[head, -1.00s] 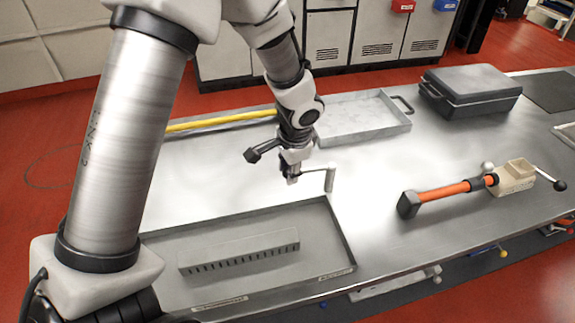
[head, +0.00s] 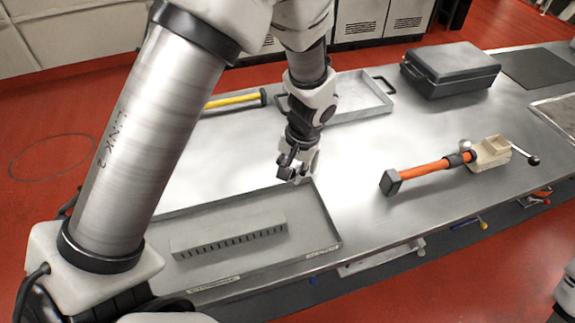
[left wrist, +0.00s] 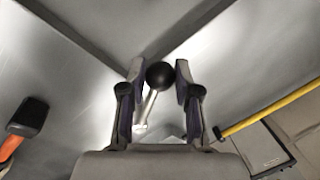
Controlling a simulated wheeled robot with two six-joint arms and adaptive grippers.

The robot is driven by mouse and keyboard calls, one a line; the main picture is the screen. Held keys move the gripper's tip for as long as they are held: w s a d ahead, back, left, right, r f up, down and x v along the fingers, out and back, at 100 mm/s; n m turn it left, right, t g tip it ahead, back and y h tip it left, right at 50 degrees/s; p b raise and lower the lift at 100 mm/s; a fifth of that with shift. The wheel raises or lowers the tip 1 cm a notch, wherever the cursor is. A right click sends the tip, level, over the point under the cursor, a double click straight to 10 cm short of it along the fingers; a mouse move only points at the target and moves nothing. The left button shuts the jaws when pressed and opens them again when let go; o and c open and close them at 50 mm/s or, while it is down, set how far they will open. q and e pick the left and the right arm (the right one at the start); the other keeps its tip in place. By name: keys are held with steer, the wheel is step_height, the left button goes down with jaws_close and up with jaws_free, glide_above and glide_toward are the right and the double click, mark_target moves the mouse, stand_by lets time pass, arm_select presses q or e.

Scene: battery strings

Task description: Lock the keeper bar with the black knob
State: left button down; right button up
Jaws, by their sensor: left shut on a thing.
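The black knob (left wrist: 159,76) is a ball on the end of a pale metal rod (left wrist: 147,106). In the left wrist view it sits between the two fingers of my left gripper (left wrist: 160,70), which is shut on it. In the head view my left gripper (head: 294,172) is at the far right corner of the grey tray (head: 328,226). There the gripper hides the knob and its lever. I cannot make out the keeper bar's seat or whether it is locked. My right gripper is not in view.
A slotted grey block (head: 228,236) lies in the tray. To the right is an orange-handled tool (head: 425,172) beside a beige holder (head: 490,153). Behind are a yellow bar (head: 233,100), a shallow metal tray (head: 362,98) and a dark case (head: 450,70). The middle of the bench is clear.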

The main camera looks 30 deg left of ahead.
arm_select(q)
steer(key=shift+s+f, duration=0.25)
steer(key=shift+f, duration=0.05)
steer(key=c, duration=1.2)
jaws_free()
steer(key=shift+c, duration=0.2)
steer(key=o, duration=0.4)
steer(key=shift+d, duration=0.15)
steer(key=shift+w+d+r, duration=0.2)
steer(key=shift+d, duration=0.15)
steer(key=shift+a+r, duration=0.15)
steer(key=shift+r, duration=0.05)
steer(key=d+r, duration=0.1)
steer(key=r, duration=0.6)
steer(key=d+r, duration=0.1)
steer(key=r, duration=0.3)
steer(key=shift+w+d+r, duration=0.15)
steer(key=shift+w+d, duration=0.05)
steer(key=shift+d, duration=0.1)
